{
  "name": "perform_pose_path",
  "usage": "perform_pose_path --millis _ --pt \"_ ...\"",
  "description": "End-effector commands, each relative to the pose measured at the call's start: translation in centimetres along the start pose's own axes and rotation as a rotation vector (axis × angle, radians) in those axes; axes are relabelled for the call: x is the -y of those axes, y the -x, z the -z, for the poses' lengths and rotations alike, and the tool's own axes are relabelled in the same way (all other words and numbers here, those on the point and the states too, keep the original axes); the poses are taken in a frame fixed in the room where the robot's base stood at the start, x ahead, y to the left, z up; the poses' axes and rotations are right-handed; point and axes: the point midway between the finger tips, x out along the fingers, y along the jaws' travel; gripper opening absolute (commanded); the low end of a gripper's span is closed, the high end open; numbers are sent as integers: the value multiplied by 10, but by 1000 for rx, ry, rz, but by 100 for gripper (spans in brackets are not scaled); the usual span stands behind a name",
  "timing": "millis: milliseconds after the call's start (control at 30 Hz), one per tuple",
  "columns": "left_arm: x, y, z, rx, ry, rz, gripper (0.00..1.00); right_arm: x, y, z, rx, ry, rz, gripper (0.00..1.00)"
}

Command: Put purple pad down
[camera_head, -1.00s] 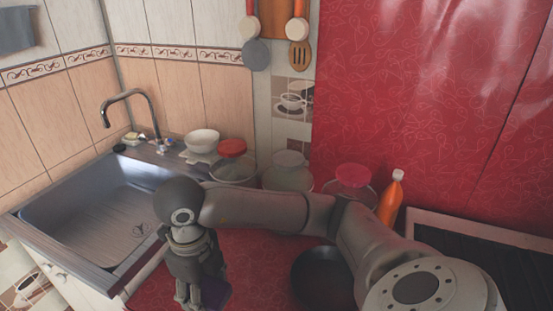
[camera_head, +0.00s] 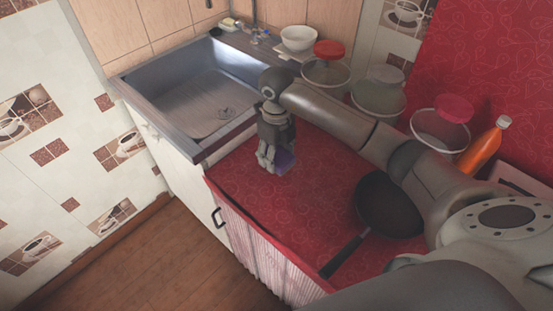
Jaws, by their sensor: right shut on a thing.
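The purple pad (camera_head: 284,160) is at my right gripper (camera_head: 270,165), low over the red oilcloth counter (camera_head: 265,205) near the sink. The gripper points down and is shut on the pad; its fingers hide part of it. I cannot tell whether the pad touches the counter. My left gripper is not in view.
The metal sink (camera_head: 205,90) is behind and to the left. A black frying pan (camera_head: 388,207) lies on the counter to the right. Jars with red lids (camera_head: 329,49), a white bowl (camera_head: 298,38) and an orange bottle (camera_head: 484,148) stand along the back. The counter's front middle is clear.

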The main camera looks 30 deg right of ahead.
Motion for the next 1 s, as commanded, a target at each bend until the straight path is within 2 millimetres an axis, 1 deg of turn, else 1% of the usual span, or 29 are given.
perform_pose_path --millis 167,300,400,633,767,800,933,1000 --pt "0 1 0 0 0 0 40 5 -9 -4 -2 -1 -1 44" --pt "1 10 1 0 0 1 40 4 -28 -3 -6 0 -3 44" --pt "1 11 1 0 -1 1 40 4 -38 -4 -2 1 -2 44" --pt "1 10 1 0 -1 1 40 5 -40 -5 0 2 0 44" --pt "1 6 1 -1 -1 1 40 5 -44 -5 0 2 0 44" --pt "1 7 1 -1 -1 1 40 5 -42 -5 1 2 0 60" --pt "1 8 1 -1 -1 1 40 5 -42 -5 0 1 0 76" --pt "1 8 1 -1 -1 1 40 5 -42 -5 0 1 0 76"
